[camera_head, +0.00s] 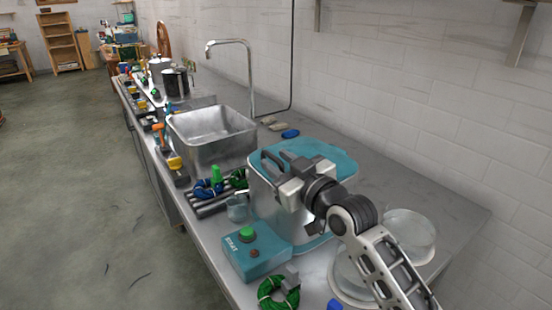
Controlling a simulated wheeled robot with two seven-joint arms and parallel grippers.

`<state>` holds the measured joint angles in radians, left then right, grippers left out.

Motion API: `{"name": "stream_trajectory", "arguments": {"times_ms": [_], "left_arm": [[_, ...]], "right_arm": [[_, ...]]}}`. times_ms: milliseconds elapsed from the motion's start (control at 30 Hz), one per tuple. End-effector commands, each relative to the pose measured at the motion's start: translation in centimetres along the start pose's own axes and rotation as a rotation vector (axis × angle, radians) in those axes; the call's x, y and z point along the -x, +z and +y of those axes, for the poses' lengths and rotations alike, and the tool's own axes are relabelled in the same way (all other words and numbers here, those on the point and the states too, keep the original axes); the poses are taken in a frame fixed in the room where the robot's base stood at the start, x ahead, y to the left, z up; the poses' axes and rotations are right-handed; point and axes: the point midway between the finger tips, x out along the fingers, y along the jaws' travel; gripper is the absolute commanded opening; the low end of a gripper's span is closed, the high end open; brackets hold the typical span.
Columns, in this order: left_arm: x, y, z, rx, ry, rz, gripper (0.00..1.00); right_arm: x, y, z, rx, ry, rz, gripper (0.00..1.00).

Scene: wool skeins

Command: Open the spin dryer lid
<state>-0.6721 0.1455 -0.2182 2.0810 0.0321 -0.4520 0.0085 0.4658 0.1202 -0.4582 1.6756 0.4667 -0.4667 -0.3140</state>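The spin dryer (268,206) is a pale metal tub standing on the steel counter, with a teal lid (330,155) over its top. The lid looks closed, though my arm covers part of its front. A dark curved handle (266,156) shows at the lid's left side. My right gripper (280,170) is at the lid's front left, right beside the handle. Its fingers overlap the handle area, and I cannot tell whether they are shut on it. My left gripper is not in view.
A teal control box (256,252) with a green button stands in front of the dryer. A green coil (279,292) lies nearer, and a clear round dish (410,232) stands to the right. A steel basin (212,137) and tap (250,75) are behind. The back right counter is clear.

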Motion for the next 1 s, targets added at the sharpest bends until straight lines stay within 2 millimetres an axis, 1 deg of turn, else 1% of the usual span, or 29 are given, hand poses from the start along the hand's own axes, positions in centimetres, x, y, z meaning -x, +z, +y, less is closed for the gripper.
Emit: {"name": "stream_trajectory", "arguments": {"times_ms": [33, 167, 467, 500, 567, 600, 833, 1000], "left_arm": [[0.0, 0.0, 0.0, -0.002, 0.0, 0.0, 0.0], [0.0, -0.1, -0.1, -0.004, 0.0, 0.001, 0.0], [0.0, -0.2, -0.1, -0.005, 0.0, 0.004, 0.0], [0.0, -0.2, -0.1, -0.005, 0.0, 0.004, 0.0], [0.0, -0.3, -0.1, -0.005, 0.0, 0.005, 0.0], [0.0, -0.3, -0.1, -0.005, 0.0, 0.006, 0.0], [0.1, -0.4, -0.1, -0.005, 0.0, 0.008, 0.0], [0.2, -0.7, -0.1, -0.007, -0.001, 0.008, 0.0]], "right_arm": [[-0.6, -0.1, 0.0, 0.0, 0.0, 0.001, 0.32], [-1.3, 0.0, 0.0, 0.0, 0.0, 0.0, 0.32], [-1.4, 0.0, 0.0, 0.0, 0.0, 0.0, 0.32], [-1.4, 0.0, 0.0, 0.0, 0.0, 0.0, 0.21], [-1.4, 0.0, 0.0, 0.0, 0.0, 0.0, 0.05], [-1.4, 0.0, 0.0, 0.0, 0.0, 0.0, 0.0], [-1.5, -0.2, 0.0, -0.004, -0.001, 0.001, 0.0], [-2.2, -1.2, -0.3, -0.042, -0.016, 0.005, 0.0]]}}
